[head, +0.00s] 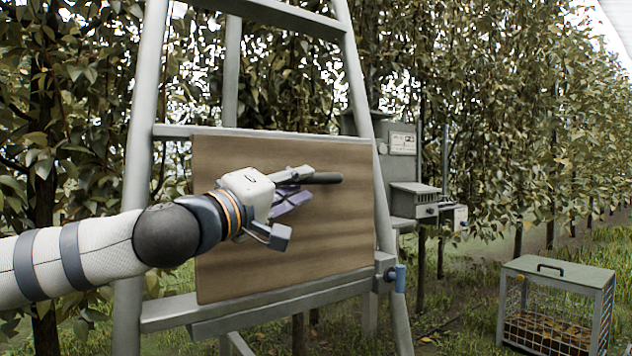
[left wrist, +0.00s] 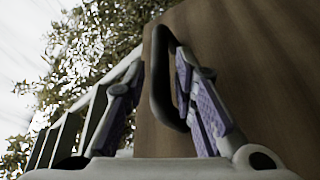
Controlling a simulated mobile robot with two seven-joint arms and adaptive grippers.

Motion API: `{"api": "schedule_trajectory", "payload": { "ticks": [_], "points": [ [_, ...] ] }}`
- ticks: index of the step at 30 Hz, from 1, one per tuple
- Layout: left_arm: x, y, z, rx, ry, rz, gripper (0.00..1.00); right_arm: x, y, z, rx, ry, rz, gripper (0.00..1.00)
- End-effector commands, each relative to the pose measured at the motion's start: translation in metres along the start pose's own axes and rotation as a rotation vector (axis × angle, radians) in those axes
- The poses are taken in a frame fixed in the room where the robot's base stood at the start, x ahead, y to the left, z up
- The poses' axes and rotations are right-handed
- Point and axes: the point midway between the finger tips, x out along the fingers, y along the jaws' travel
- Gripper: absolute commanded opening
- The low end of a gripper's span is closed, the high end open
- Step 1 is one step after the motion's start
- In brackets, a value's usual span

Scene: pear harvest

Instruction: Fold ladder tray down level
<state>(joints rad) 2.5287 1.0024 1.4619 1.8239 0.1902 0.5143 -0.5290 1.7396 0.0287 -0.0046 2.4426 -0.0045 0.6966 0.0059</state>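The ladder tray (head: 355,215) is a brown wooden panel standing nearly upright against the grey ladder (head: 140,200). A dark bar-shaped handle (head: 326,178) sticks out from its face. My left gripper (head: 294,196) is in front of the panel at this handle. In the left wrist view, the gripper (left wrist: 158,72) has its purple-padded fingers apart. The handle (left wrist: 160,60) lies between them, close to the right finger; I cannot tell whether they touch. The brown tray face (left wrist: 265,70) fills the right side there. My right gripper is out of view.
A blue knob (head: 400,279) sits on a bracket at the ladder's lower right. Grey boxes (head: 411,200) stand behind the ladder on the right. A wire-sided crate (head: 558,270) with a grey lid stands on the grass at lower right. Tree rows line the back.

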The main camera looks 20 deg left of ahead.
Motion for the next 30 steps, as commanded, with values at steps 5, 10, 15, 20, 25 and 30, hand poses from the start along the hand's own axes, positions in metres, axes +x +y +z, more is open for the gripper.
{"api": "schedule_trajectory", "payload": {
  "ticks": [5, 10, 15, 20, 25, 30],
  "points": [
    [0.033, 0.001, 0.001, 0.000, -0.002, 0.000, 0.25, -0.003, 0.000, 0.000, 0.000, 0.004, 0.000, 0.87],
    [0.045, 0.000, 0.001, 0.000, -0.002, 0.000, 0.25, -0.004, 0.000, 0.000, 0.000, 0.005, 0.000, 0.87],
    [0.045, 0.000, 0.001, 0.000, -0.002, -0.001, 0.25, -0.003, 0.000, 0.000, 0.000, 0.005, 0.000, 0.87],
    [0.045, 0.000, 0.001, 0.000, -0.002, -0.001, 0.00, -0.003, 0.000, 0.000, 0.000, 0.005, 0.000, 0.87],
    [0.045, 0.000, 0.001, 0.000, -0.002, 0.000, 0.00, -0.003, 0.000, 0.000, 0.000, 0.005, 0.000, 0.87],
    [0.046, 0.001, 0.007, 0.014, -0.004, 0.005, 0.00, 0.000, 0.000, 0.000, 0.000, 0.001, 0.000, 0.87]
  ]
}}
